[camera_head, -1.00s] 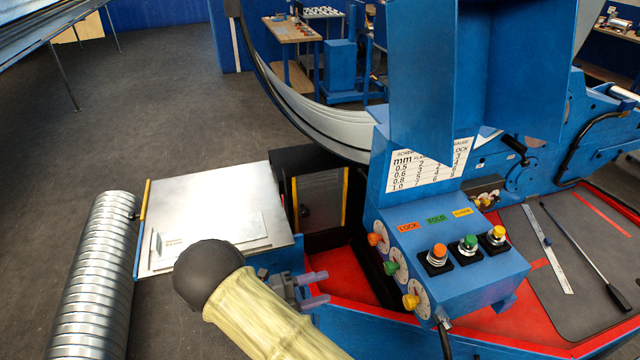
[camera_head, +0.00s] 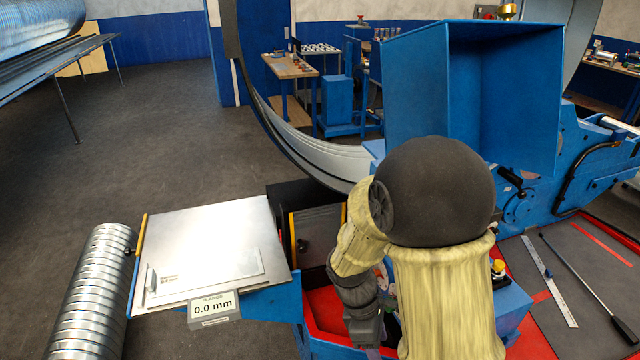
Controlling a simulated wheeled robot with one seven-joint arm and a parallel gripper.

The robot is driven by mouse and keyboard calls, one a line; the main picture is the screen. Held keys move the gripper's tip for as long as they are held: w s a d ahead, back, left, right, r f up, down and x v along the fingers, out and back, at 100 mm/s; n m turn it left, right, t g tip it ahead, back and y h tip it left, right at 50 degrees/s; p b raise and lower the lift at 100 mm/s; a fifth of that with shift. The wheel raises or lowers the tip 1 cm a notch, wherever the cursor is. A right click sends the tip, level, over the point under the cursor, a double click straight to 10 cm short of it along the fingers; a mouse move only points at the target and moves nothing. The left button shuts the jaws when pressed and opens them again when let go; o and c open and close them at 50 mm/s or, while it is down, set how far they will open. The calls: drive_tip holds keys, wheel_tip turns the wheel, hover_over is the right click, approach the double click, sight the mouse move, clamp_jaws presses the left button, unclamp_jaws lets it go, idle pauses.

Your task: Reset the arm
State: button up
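My arm stands in the lower right of the head view, folded, with a large dark elbow joint at its top and pale yellow links. Its lower links hang in front of the blue control box (camera_head: 516,305) of the duct machine and hide most of its buttons and dials. One yellow button (camera_head: 498,267) still shows beside the arm.
A metal plate table (camera_head: 215,245) with a display reading 0.0 mm (camera_head: 214,308) stands left of the arm. A ribbed duct (camera_head: 92,290) lies left of it. A blue hood (camera_head: 470,90) rises behind the arm. A red tray (camera_head: 535,335) lies right. Grey floor (camera_head: 150,130) is open at upper left.

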drive_tip(key=s+d+r+m+t+y, duration=0.1)
drive_tip(key=d+r+m+t+y, duration=0.2)
drive_tip(key=m, duration=1.2)
wheel_tip(320, 180, up, 3)
drive_tip(key=shift+s+d+r+t+y, duration=0.1)
drive_tip(key=shift+s+d+t+y, duration=0.25)
drive_tip(key=shift+t, duration=0.65)
drive_tip(key=shift+w, duration=0.1)
